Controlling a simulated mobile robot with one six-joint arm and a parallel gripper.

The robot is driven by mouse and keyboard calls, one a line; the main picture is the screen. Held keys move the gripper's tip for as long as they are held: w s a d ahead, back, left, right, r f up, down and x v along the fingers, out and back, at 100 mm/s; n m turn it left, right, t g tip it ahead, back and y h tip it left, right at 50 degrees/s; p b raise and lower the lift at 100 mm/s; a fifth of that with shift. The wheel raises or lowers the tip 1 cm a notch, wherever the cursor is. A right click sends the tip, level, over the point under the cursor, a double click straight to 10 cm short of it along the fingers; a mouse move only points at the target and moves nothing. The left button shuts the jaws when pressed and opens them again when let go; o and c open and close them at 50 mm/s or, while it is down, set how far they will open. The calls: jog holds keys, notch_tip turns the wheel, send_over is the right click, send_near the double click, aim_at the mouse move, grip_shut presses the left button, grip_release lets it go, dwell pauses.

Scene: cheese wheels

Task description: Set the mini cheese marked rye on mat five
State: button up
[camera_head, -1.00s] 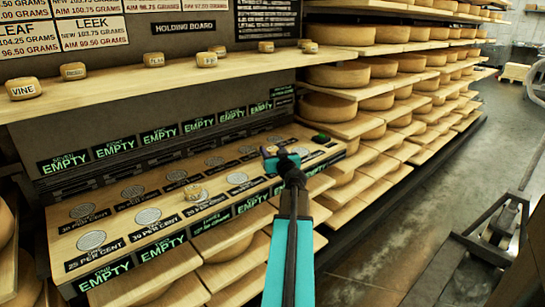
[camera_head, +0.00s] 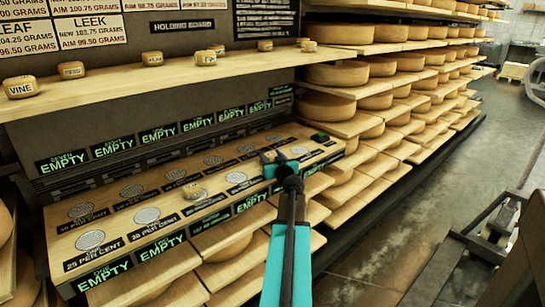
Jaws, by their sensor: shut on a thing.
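My gripper (camera_head: 272,162) is shut on a small tan mini cheese (camera_head: 267,156), mostly hidden by the jaws and too small to read. It is low over the right part of the front row of round grey mats on the sloping lower board (camera_head: 122,222). Counting from the left, the fifth front mat appears hidden behind my gripper and the cheese; I cannot tell whether the cheese touches it. The fourth mat (camera_head: 236,177) is bare, left of my gripper. The sixth mat (camera_head: 299,150) shows to the right. The mat numbers are mostly unreadable.
Another mini cheese (camera_head: 193,190) sits on the third front mat. Several labelled cheeses, including vine (camera_head: 21,87), stand on the upper shelf (camera_head: 110,92), which overhangs the back. A small green object (camera_head: 320,136) lies at the board's right end. Racks of large wheels (camera_head: 338,74) stand right.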

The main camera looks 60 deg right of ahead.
jog(key=shift+f, duration=0.1)
jog(key=o, duration=1.1)
jog(key=v, duration=1.2)
jog(key=shift+b, duration=0.4)
